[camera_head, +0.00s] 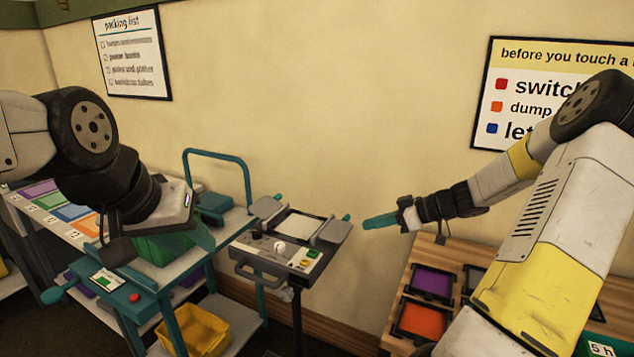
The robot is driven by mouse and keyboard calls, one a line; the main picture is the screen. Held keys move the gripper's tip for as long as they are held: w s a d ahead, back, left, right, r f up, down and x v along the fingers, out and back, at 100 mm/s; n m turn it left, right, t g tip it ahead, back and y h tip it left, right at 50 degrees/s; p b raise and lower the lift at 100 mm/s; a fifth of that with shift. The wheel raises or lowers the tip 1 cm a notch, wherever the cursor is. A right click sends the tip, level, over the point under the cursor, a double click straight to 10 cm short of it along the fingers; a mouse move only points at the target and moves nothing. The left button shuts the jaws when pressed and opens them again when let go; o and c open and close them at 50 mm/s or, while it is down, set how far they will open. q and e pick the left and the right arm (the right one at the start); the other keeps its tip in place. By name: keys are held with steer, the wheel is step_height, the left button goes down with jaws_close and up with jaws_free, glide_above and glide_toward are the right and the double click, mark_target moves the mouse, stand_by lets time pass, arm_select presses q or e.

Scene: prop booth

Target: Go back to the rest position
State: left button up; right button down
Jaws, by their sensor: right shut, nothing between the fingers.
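My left arm comes in from the left, bent, with its dark wrist over the teal cart. My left gripper (201,236) points down and away there; the wrist hides most of it, and I cannot tell how far its fingers are apart. My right arm reaches in from the right edge. My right gripper (381,221) has teal fingers pointing left, closed together with nothing between them. It is held in the air in front of the bare wall, to the right of the grey machine.
A grey machine (262,268) with a white pad on a stand is between the arms. The teal cart (243,218) carries a green bin (160,250) and, lower, a yellow bin (205,331). A wooden bench (428,252) with purple and orange trays is under my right arm.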

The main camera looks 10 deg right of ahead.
steer(key=s+a+r+m+g+h, duration=0.2)
steer(key=s+a+r+h, duration=0.15)
steer(key=s+a, duration=0.2)
steer(key=s+a+r+m+g+h, duration=0.1)
steer(key=s+a+r+h, duration=0.1)
steer(key=s+a+r, duration=0.3)
steer(key=s+r+m+t+h, duration=0.1)
steer(key=s+r+m, duration=0.2)
steer(key=s, duration=0.4)
steer(key=s+d+r+m+t+h, duration=0.1)
steer(key=s+r+m, duration=0.3)
steer(key=s, duration=0.4)
steer(key=shift+m+t+h, duration=0.3)
steer(key=shift+t+h, duration=0.25)
steer(key=shift+t, duration=0.05)
